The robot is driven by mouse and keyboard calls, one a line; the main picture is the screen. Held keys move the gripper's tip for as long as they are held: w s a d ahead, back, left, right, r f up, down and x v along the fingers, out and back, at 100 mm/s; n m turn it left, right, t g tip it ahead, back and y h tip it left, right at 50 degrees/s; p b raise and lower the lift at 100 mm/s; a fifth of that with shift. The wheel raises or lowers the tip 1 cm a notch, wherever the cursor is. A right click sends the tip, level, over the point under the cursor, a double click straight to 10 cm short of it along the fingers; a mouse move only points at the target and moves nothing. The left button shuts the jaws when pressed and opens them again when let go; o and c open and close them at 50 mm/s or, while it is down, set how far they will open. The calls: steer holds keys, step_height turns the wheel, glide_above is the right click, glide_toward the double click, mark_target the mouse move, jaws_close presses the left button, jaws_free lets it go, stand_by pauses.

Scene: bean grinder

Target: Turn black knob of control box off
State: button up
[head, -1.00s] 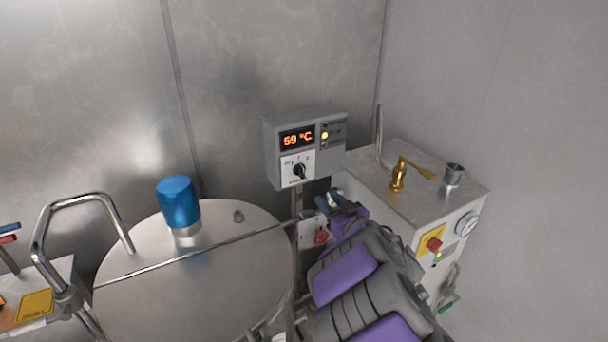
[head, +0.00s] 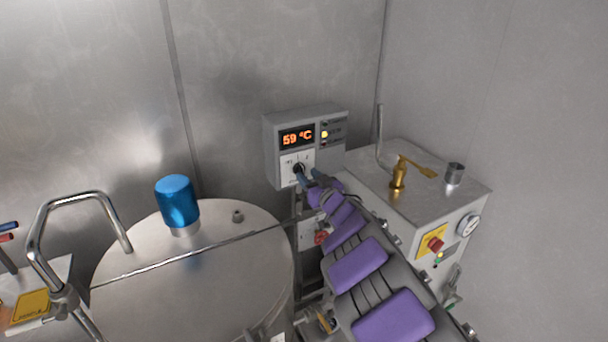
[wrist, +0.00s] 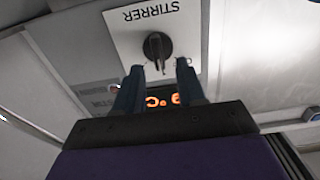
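The grey control box (head: 270,150) is on the back wall, with an orange display reading 59 °C. Its black knob (head: 298,168) sits on a white plate below the display. In the wrist view the knob (wrist: 157,46) shows clearly on the plate marked STIRRER (wrist: 125,30). My gripper (head: 307,177) is just in front of the knob at its lower right. In the wrist view its two blue fingers (wrist: 158,78) are apart, with nothing between them, and the knob lies just beyond the tips. I see no clear contact.
A round steel tank lid (head: 190,280) with a blue cap (head: 177,203) is at left of my arm. A white machine (head: 430,200) with a brass tap (head: 398,177) stands at right. A red knob (head: 320,237) is below the control box.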

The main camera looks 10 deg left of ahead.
mark_target(303, 171)
steer(key=shift+w+a, duration=0.3)
steer(key=shift+w, duration=0.4)
steer(key=shift+x, duration=0.75)
steer(key=shift+a, duration=0.15)
jaws_close()
